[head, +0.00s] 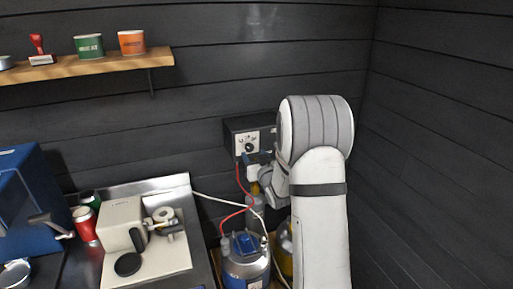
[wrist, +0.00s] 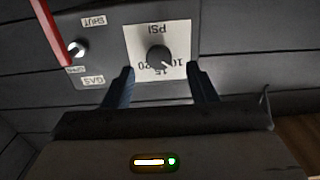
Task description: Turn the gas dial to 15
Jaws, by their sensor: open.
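The gas dial (wrist: 159,56) is a round black knob on a white PSI plate (wrist: 138,38), which appears upside down in the wrist view. The figures 10, 15 and 20 show around it. Its pale pointer mark seems to lie between 15 and 10, but it is small. The dial also shows in the head view (head: 250,147) on the dark gas box (head: 234,127). My gripper (wrist: 161,87) is open and empty. Its two blue fingers stand wide apart, below the dial in the wrist view and apart from it. In the head view my gripper (head: 259,160) is partly hidden by my arm.
Below are a gas cylinder (head: 246,268) and hoses. A counter with a cream machine (head: 122,222) is at left. A dark wall stands close on the right.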

